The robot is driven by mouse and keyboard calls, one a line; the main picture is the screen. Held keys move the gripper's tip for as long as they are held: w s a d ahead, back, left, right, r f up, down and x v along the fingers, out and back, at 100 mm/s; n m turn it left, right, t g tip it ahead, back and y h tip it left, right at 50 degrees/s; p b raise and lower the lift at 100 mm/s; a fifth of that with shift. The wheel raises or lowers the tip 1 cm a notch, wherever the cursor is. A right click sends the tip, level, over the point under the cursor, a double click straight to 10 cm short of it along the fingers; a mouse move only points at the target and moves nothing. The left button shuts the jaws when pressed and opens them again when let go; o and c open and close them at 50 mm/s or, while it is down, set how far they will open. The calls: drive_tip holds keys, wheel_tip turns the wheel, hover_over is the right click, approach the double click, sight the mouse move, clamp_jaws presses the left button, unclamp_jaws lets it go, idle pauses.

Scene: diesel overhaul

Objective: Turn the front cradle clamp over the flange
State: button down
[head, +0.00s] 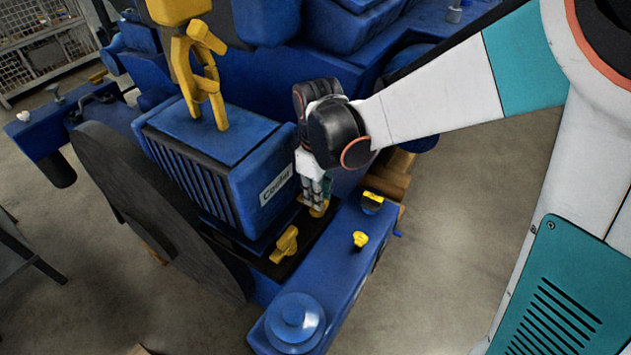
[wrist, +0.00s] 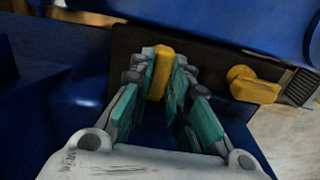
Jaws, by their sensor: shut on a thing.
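My gripper (head: 316,203) points down beside the blue cooler unit and is shut on a yellow cradle clamp (head: 319,211). In the wrist view the clamp (wrist: 159,72) stands between the teal finger pads (wrist: 161,76), its long side running up the picture. A second yellow clamp (head: 285,244) sits apart, nearer in the head view. It also shows at the right of the wrist view (wrist: 254,88), lying across the edge of the dark flange (wrist: 207,58). The fingers hide part of the held clamp, and I cannot tell whether it overlaps the flange.
The blue cooler unit (head: 215,165) carries a yellow lifting fixture (head: 198,75). A big dark disc (head: 145,200) stands at its left. The blue beam (head: 325,265) in front bears yellow fittings and a round blue cap (head: 295,318). The floor at right is clear.

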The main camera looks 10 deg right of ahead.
idle(0.4)
drive_tip(key=c, duration=1.5)
unclamp_jaws()
